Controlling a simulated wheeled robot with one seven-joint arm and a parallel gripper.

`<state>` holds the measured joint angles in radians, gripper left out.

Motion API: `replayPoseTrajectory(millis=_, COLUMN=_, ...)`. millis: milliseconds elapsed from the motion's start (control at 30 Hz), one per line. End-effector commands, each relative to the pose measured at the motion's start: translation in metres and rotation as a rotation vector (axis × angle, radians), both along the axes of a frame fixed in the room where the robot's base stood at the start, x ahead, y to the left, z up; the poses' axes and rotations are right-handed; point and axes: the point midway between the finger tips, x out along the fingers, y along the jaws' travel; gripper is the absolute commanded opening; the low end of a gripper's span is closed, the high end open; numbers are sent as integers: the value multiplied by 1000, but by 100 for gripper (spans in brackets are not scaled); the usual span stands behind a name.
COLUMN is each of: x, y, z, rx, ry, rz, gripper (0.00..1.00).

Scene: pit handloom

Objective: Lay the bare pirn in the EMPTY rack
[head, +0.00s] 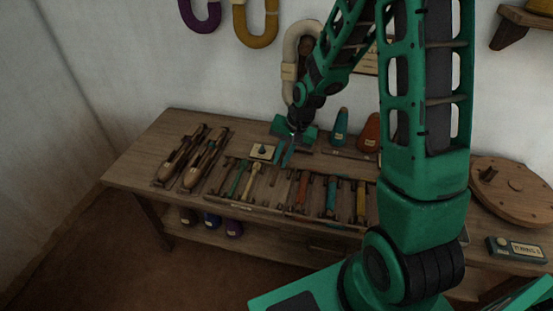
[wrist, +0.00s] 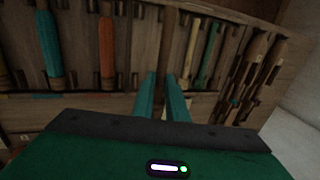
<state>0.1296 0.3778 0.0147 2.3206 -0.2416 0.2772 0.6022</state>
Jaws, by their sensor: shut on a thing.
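My gripper (head: 287,154) points down over the middle of the bench. In the wrist view my gripper (wrist: 162,95) is shut on a slim brown wooden stick, the bare pirn (wrist: 170,38), which runs away from between the fingertips. The pirn lies between a pale pirn (head: 256,181) and an orange pirn (head: 301,189). A green pirn (head: 239,177) is left of the pale one. These sit in the wooden pirn rack (head: 237,205) along the bench front. I cannot read which part is marked EMPTY, nor tell if the held pirn touches the rack.
Two wooden shuttles (head: 197,166) lie at the left of the bench (head: 150,140). A small cream plaque (head: 262,152) is beside my gripper. Blue (head: 331,195) and yellow pirns (head: 361,202) stand right of the orange one. Teal (head: 340,127) and rust cones (head: 369,132) are behind.

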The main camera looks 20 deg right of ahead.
Motion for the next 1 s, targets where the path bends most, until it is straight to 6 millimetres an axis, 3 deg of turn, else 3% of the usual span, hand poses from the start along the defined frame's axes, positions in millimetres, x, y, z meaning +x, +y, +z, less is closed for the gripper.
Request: replayPoseTrajectory(millis=1000, x=0, y=1, z=-80, rx=0, ry=1, rz=3, gripper=0)
